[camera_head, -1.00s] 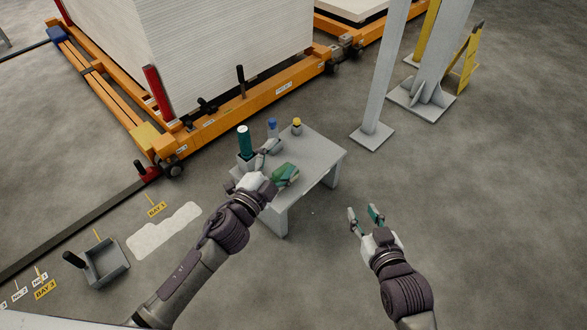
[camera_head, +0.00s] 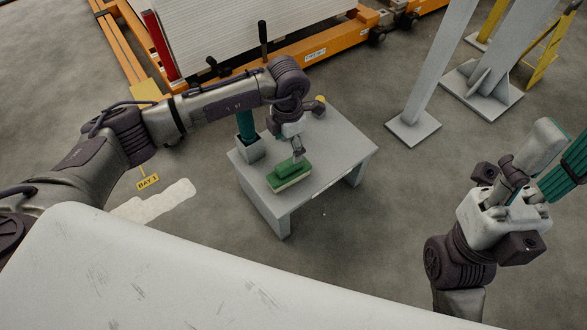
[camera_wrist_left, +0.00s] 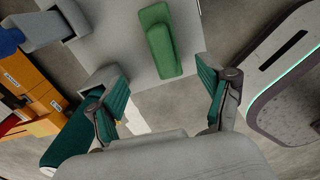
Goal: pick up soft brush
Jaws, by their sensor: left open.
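The soft brush (camera_head: 289,176), a green block with a pale underside, lies on the grey table (camera_head: 343,150) near its front edge. My left gripper (camera_head: 298,151) is just above and behind it, pointing down, and partly hides the brush's back end. In the left wrist view the brush (camera_wrist_left: 159,42) shows as a green bar beyond the fingertips. My left gripper there (camera_wrist_left: 163,85) is open, its teal pads wide apart with nothing between them. My right gripper (camera_head: 555,160) is raised at the right, away from the table, its fingers apart and empty.
A teal cylinder (camera_head: 245,124) stands in a grey holder (camera_head: 250,148) on the table, left of my left gripper. A yellow-topped item (camera_head: 320,99) stands at the back. Grey posts (camera_head: 432,75) rise right of the table. An orange rail frame (camera_head: 330,49) lies behind.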

